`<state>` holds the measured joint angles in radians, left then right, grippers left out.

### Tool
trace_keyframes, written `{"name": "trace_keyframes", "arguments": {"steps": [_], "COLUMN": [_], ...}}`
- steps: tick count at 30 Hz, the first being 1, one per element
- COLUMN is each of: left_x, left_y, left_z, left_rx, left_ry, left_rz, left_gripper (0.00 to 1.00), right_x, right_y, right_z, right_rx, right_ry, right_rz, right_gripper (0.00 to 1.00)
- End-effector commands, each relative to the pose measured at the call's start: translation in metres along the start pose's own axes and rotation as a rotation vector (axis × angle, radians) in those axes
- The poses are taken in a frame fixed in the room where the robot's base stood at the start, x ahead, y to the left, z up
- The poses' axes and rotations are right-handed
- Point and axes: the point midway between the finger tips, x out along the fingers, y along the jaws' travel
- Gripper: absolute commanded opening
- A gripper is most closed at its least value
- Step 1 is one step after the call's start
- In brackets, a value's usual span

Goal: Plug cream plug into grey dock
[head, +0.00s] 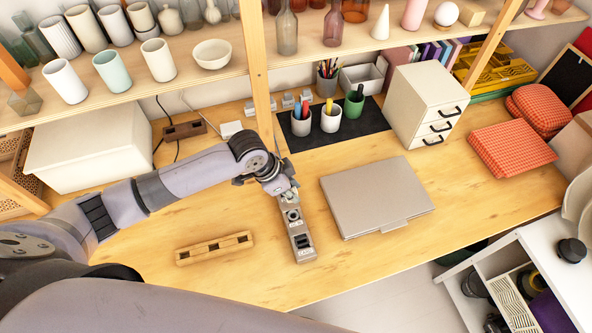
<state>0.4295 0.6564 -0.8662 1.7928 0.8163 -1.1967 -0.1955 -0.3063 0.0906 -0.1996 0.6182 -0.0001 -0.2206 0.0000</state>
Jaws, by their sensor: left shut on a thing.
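The grey dock (302,243), a narrow block with a row of sockets, lies on the wooden desk, left of the closed laptop. My left gripper (284,193) points down over the far end of this dock. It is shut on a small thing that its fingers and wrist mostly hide. I cannot make out the cream plug clearly, nor tell whether the held thing touches the dock or is in a socket. My right gripper is not in view.
A wooden block with slots (214,248) lies left of the dock. The closed grey laptop (376,194) lies close on the right. Pen cups (301,122) stand on a dark mat behind, beside a white drawer unit (425,103). The desk's front strip is clear.

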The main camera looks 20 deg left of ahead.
Motion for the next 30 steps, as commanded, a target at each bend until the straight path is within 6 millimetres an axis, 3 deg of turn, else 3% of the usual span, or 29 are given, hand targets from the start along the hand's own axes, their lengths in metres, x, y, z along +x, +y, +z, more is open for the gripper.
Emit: {"name": "trace_keyframes", "arguments": {"steps": [2, 8, 16, 30], "left_x": [0.002, 0.011, 0.025, 0.054], "left_y": [0.001, 0.001, 0.001, 0.001], "left_z": [0.005, 0.01, 0.016, 0.027], "left_rx": [-0.009, -0.01, -0.01, -0.009], "left_ry": [0.0, 0.002, 0.002, 0.003], "left_rz": [-0.001, -0.005, -0.005, -0.005], "left_gripper": [0.0, 0.0, 0.0, 0.0], "right_x": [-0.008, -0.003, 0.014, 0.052], "right_y": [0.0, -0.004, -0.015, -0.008], "right_z": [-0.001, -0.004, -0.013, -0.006], "right_rx": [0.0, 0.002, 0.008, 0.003], "right_ry": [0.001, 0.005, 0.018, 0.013], "right_rz": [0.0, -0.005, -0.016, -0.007], "right_gripper": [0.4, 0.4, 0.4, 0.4]}}
